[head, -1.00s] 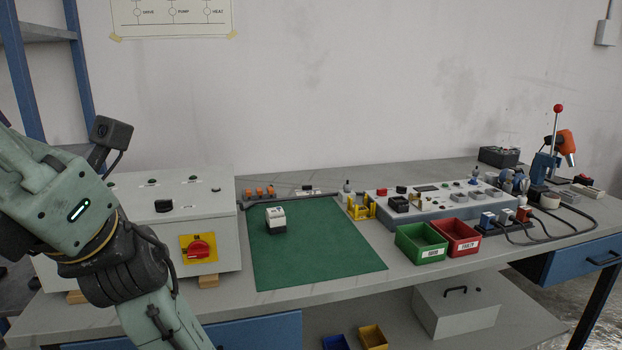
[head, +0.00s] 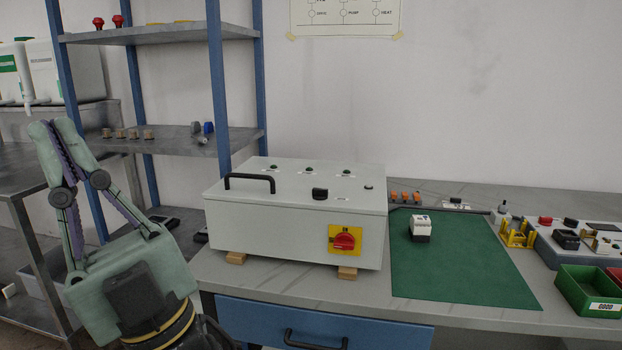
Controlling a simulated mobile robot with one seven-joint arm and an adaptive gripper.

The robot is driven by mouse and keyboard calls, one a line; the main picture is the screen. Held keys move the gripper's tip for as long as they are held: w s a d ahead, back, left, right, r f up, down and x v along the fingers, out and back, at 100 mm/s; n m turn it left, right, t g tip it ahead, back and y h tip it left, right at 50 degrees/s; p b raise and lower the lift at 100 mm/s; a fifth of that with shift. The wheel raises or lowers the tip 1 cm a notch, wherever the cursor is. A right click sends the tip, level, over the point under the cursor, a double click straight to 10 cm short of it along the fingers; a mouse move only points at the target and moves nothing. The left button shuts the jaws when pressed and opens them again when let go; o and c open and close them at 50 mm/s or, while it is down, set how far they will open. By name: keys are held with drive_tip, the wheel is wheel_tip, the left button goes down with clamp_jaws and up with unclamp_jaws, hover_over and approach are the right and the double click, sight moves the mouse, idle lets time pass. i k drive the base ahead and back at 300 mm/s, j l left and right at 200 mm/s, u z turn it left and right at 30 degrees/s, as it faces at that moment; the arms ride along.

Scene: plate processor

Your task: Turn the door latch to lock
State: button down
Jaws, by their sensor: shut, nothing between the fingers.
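A light grey box (head: 290,235) stands on wooden blocks on the bench. Its lid carries a black bar handle (head: 249,182) and a small black knob (head: 320,193) near the front edge, which may be the door latch. A red rotary switch (head: 344,241) on a yellow plate is on the box's front face. I cannot tell for sure which part the task calls the latch. My gripper (head: 50,125) is at the left, well apart from the box, pointing up in front of the shelf rack. Its fingers are together and empty.
A blue-posted shelf rack (head: 212,85) stands behind the gripper, with a grey side table (head: 30,180) at far left. A green mat (head: 465,262) with a small white device (head: 420,229) lies right of the box. A green bin (head: 588,291) is at the right edge.

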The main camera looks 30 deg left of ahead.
sight(317, 193)
drive_tip(key=i+l+u, duration=0.2)
drive_tip(key=u, duration=0.2)
drive_tip(key=i+l+u, duration=0.15)
drive_tip(key=u, duration=0.25)
drive_tip(key=i+l+u, duration=0.1)
drive_tip(key=l+u, duration=0.3)
